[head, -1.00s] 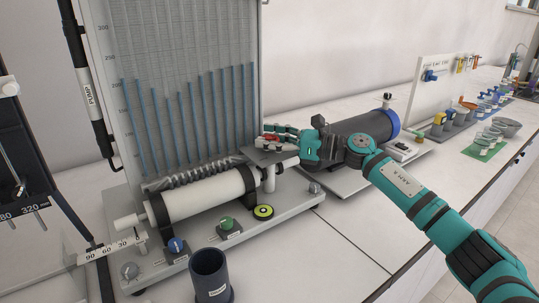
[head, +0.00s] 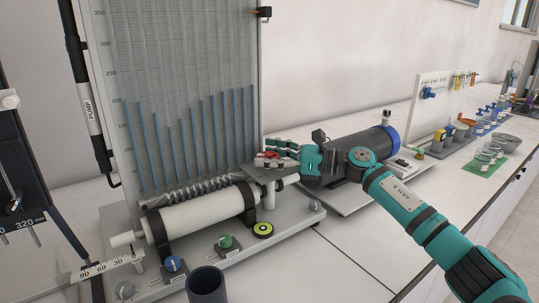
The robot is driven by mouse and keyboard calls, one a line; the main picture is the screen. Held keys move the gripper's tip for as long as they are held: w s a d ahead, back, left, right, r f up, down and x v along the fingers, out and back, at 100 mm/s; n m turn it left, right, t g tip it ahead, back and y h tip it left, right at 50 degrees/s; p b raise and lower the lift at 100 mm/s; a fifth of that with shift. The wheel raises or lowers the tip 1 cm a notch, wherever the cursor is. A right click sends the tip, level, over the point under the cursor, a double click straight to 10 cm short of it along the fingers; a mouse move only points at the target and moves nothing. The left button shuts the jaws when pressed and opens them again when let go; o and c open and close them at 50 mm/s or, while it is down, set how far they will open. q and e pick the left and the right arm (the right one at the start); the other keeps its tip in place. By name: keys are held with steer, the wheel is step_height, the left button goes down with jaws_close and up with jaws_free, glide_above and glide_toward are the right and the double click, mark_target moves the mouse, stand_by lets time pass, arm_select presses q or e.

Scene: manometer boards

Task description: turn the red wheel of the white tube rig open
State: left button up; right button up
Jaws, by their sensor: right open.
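The white tube rig (head: 200,218) lies across a grey base in front of a tall manometer board (head: 180,110) with blue columns. The red wheel (head: 268,155) sits at the tube's right end, small and partly hidden by my right gripper. My right gripper (head: 274,154) is open, its teal-tipped fingers around or just beside the red wheel; I cannot tell whether they touch it. The arm reaches in from the right. My left gripper is not in view.
A blue knob (head: 174,264), a green knob (head: 227,243) and a yellow-black disc (head: 263,229) sit on the base's front. A dark cup (head: 206,286) stands in front. A dark cylinder with a blue end (head: 386,137) lies behind my right arm. Bare bench shows at front right.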

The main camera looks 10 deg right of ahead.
steer(key=v, duration=1.2)
steer(key=shift+f, duration=0.1)
